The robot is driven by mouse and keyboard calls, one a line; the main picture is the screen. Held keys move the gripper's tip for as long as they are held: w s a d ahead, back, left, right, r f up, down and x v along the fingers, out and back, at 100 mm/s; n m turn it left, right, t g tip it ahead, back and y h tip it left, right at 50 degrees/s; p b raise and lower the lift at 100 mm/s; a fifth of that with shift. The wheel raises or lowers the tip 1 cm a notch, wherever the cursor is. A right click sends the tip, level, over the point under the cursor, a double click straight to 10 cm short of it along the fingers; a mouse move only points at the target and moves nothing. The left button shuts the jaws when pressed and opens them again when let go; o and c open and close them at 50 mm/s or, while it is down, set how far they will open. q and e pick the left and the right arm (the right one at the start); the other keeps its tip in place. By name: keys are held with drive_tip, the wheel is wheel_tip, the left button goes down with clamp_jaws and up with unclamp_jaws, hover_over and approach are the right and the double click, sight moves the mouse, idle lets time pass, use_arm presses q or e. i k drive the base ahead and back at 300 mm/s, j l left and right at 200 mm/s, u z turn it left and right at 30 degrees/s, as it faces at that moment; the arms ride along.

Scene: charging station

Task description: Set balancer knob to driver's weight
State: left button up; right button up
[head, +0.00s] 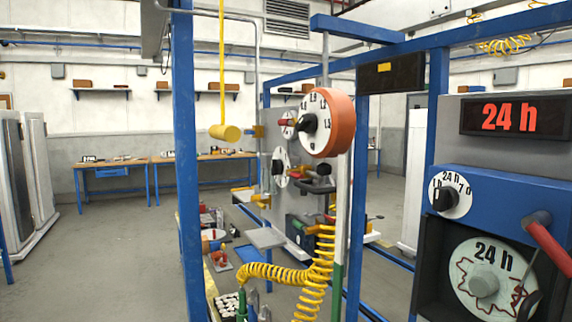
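The orange balancer (340,122) hangs in the middle of the head view, with a white dial face turned to the left. The dial carries small numbers, the clearest reading like 1.2 and 1.5. A black balancer knob (308,123) sits at the dial's centre; its exact setting is too small to tell. I cannot make out a driver or its weight for certain. Neither of my grippers is in view.
Blue posts (187,160) frame the station. A yellow handle (225,132) hangs on a cord at left, and a yellow coiled hose (290,272) loops below the balancer. At right, a red display (515,117) reads 24 h above a black knob (446,199) and red lever (549,246).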

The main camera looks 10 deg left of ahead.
sight(309, 123)
drive_tip(key=i+j+z, duration=0.15)
drive_tip(key=j+z, duration=0.6)
drive_tip(key=j, duration=0.2)
drive_tip(key=j+z, duration=0.4)
drive_tip(key=j, duration=0.15)
